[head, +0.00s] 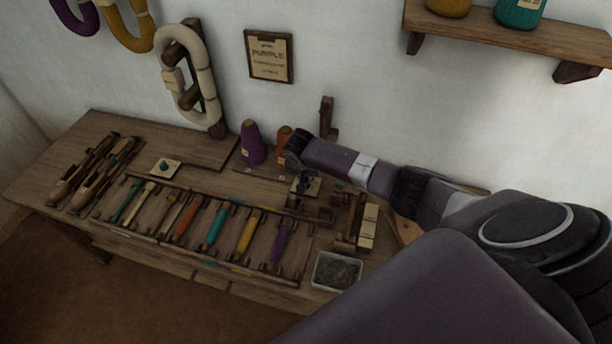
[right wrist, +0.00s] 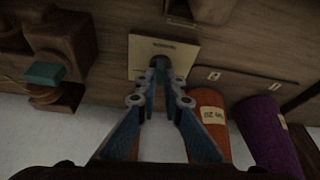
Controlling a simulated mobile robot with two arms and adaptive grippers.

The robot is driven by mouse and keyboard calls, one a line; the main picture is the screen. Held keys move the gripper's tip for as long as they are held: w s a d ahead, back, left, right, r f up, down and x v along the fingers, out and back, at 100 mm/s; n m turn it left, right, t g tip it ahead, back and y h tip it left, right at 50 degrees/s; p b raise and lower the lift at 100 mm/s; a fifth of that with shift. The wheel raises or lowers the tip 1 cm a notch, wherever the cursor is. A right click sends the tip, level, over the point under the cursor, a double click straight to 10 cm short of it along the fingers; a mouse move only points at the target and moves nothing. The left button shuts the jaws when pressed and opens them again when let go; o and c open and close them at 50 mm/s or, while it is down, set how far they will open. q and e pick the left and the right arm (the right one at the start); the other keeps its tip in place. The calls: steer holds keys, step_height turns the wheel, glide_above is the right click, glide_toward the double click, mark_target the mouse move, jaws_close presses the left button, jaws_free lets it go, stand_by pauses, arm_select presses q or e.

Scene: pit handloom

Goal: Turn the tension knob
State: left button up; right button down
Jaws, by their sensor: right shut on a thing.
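My right gripper (head: 304,184) reaches down to the back of the bench, beside the orange cone. In the right wrist view my right gripper (right wrist: 161,76) has its blue fingers closed together on a small dark knob (right wrist: 160,63). The knob stands on a square cream plate (right wrist: 145,48) with a small dark label mark, fixed to the wood. A similar cream plate with a dark round knob (head: 164,167) lies farther left on the bench. My left gripper is not in view.
An orange cone (head: 284,138) and a purple cone (head: 252,143) stand close to the gripper. A wooden device with a teal part (right wrist: 46,73) is on its other side. A rack of coloured bobbins (head: 215,226) and a tray (head: 338,270) lie in front.

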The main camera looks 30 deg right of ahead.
steer(key=n+p, duration=0.1)
steer(key=n, duration=0.1)
steer(key=shift+n+y, duration=0.3)
steer(key=shift+y, duration=0.1)
steer(key=n+y, duration=0.1)
steer(key=n, duration=0.1)
steer(key=shift+d+n+t+p, duration=0.1)
steer(key=shift+n+t+p, duration=0.3)
steer(key=shift+f+n+y+b, duration=0.1)
steer(key=shift+n+y+b, duration=0.3)
steer(key=shift+n, duration=0.8)
steer(key=shift+n+y+b, duration=0.5)
steer(key=shift+n, duration=1)
steer(key=c, duration=2.1)
jaws_free()
